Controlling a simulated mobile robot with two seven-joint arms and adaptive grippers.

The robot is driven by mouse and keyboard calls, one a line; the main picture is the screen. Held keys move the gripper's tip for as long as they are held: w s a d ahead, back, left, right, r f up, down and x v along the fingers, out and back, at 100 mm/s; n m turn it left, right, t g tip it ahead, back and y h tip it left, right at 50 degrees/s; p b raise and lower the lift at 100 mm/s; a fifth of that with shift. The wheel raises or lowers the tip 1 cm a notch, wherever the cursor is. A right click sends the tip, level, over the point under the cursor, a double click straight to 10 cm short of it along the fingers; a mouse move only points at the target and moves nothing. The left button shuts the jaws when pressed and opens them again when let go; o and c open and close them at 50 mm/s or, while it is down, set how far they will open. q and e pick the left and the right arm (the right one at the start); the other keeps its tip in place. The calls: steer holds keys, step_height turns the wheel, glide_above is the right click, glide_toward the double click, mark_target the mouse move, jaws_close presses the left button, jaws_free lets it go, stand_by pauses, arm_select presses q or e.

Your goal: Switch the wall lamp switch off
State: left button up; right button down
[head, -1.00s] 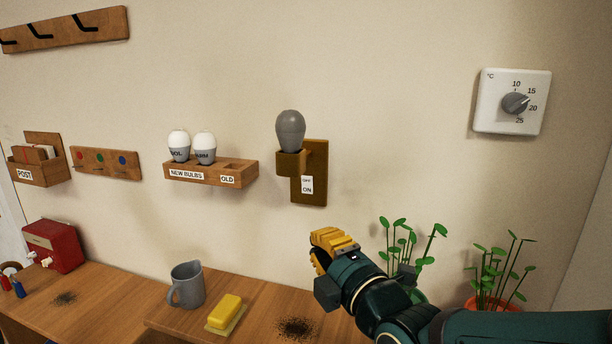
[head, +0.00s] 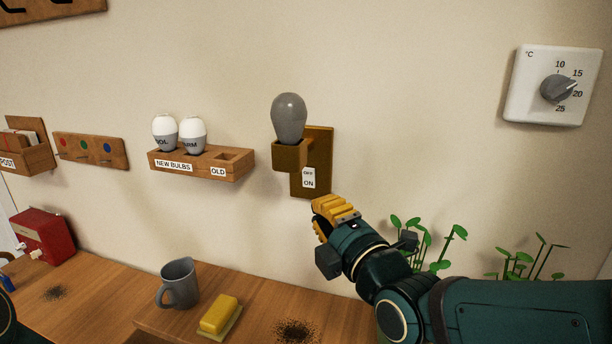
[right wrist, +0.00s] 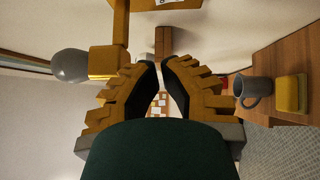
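The wall lamp is a brown wooden bracket (head: 322,150) with a grey, unlit-looking bulb (head: 289,118) upright in its holder. The lamp's white switch (head: 308,178) is low on the bracket, with OFF above ON; its position is too small to tell. My right gripper (head: 322,207) is just below and right of the switch, apart from it in the head view. Its yellow fingers look closed with nothing held, the tips nearly together in the right wrist view (right wrist: 160,64). The bulb (right wrist: 70,65) and holder (right wrist: 106,62) show there too. My left gripper is out of view.
A bulb rack (head: 200,164) with two white-and-grey bulbs hangs left of the lamp. Below are a grey mug (head: 178,284), a yellow butter block (head: 219,314) and the wooden table (head: 110,290). Plants (head: 425,245) stand right, behind my right arm. A thermostat dial (head: 557,90) is upper right.

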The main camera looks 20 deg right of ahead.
glide_toward(309, 178)
steer(key=w+a+r, duration=0.2)
steer(key=w+a, duration=0.2)
steer(key=a, duration=0.1)
steer(key=shift+w+d+r+p, duration=0.1)
steer(key=shift+w+d+p, duration=0.25)
steer(key=shift+w, duration=0.5)
steer(key=shift+w+d+r+p, duration=0.15)
steer(key=shift+w+d, duration=0.4)
steer(key=shift+w, duration=0.3)
